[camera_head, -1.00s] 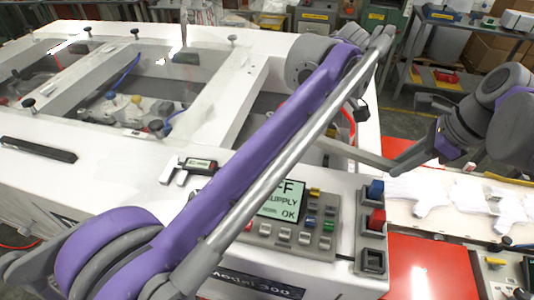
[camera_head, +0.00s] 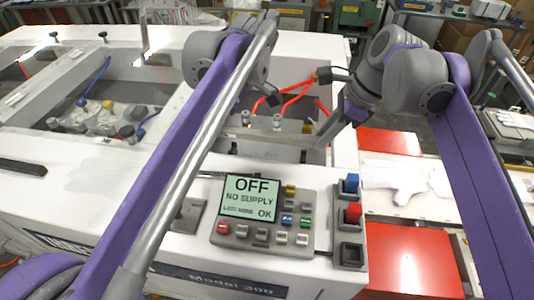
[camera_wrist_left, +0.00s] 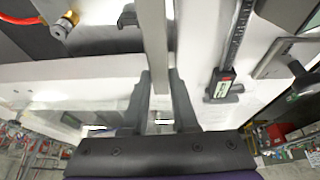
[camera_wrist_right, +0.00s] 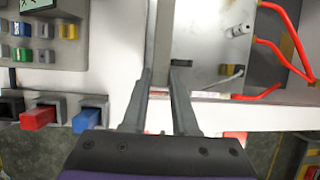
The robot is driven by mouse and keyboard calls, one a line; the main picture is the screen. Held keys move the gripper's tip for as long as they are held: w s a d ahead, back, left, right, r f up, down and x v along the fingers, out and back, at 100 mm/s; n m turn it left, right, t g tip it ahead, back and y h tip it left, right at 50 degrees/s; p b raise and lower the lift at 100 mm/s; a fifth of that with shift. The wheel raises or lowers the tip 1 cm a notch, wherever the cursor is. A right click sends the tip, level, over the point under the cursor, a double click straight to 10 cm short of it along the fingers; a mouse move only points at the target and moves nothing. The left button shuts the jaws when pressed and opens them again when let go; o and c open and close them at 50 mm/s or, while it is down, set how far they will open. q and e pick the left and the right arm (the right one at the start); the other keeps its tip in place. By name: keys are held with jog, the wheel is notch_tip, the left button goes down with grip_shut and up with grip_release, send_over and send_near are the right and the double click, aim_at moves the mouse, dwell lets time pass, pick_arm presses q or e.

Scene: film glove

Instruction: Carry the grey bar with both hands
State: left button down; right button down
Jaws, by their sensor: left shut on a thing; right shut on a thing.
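The grey bar (camera_head: 278,139) is a long, thin, straight piece held across the white machine, behind the control panel. My right gripper (camera_head: 335,128) is shut on its right part. In the right wrist view the bar (camera_wrist_right: 163,38) runs away between the two fingers of that gripper (camera_wrist_right: 163,78). My left gripper is hidden behind its own purple arm in the head view. In the left wrist view the left gripper (camera_wrist_left: 160,82) is shut on the bar (camera_wrist_left: 153,38), which stretches away between its fingers. The bar's left part is hidden by my left arm.
The control panel (camera_head: 263,222) with its OFF screen lies in front of the bar, with coloured switches (camera_head: 350,213) at its right. Red hoses (camera_head: 298,92) rise behind the bar. A caliper (camera_wrist_left: 222,88) lies on the machine top. White gloves (camera_head: 395,180) lie at the right.

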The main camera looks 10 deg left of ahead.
pick_arm(q)
jog(key=shift+f, duration=0.1)
pick_arm(e)
jog(key=shift+f, duration=0.1)
